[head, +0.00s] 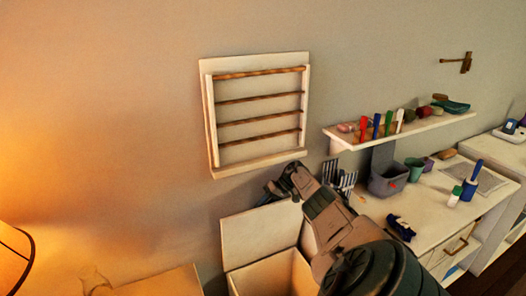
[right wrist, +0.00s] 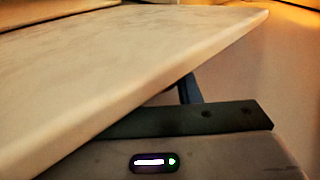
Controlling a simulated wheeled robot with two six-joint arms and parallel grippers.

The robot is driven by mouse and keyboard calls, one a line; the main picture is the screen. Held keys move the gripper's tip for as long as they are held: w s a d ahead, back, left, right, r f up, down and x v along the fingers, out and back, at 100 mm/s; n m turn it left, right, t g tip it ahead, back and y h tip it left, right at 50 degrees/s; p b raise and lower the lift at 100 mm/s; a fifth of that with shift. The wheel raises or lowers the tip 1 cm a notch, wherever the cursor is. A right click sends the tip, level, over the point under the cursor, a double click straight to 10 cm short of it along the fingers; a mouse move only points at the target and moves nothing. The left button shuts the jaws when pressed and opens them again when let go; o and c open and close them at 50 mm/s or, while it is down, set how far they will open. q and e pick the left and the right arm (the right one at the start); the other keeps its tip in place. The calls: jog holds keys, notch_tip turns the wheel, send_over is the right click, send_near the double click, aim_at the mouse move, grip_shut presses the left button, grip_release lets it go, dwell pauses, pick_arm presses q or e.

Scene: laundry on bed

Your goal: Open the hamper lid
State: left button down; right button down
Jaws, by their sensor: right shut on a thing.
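The hamper (head: 277,276) is a pale box at the bottom middle of the head view. Its flat pale lid (head: 255,236) stands raised, near upright, at the back of the box, and part of the opening shows in front of it. My right gripper (head: 272,192) is at the lid's top edge, shut on the lid. In the right wrist view the lid (right wrist: 120,65) fills the upper left as a broad slab, with a dark gripper part (right wrist: 190,118) against its underside. My right arm hides the hamper's right side. My left gripper is not seen.
A wall drying rack (head: 258,112) hangs above the lid. A shelf (head: 400,132) with bottles and small items is to the right, above a white counter (head: 440,225) with a grey bin (head: 388,181) and cups. A lamp (head: 12,255) glows at the lower left.

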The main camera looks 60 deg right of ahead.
jog(key=c, duration=1.1)
grip_release()
jog(key=shift+w+a+f, duration=0.1)
jog(key=shift+f, duration=0.05)
jog(key=shift+s+d+r+b, duration=0.2)
jog(key=shift+s+d+b, duration=0.05)
jog(key=shift+d+b, duration=0.05)
jog(key=s+d+b, duration=0.2)
jog(key=d+b, duration=0.1)
jog(key=s+d+b, duration=0.2)
jog(key=s+b, duration=0.1)
jog(key=s+d+b, duration=0.2)
jog(key=d+b, duration=0.1)
jog(key=b, duration=0.1)
jog(key=shift+s+d+f, duration=0.15)
jog(key=shift+d+f, duration=0.05)
jog(key=shift+d, duration=0.15)
jog(key=shift+s+r+b, duration=0.1)
jog(key=shift+r+b, duration=0.2)
jog(key=shift+b, duration=0.4)
jog(key=shift+s+r, duration=0.1)
jog(key=shift+s, duration=0.05)
jog(key=shift+s+d, duration=0.15)
jog(key=shift+d, duration=0.1)
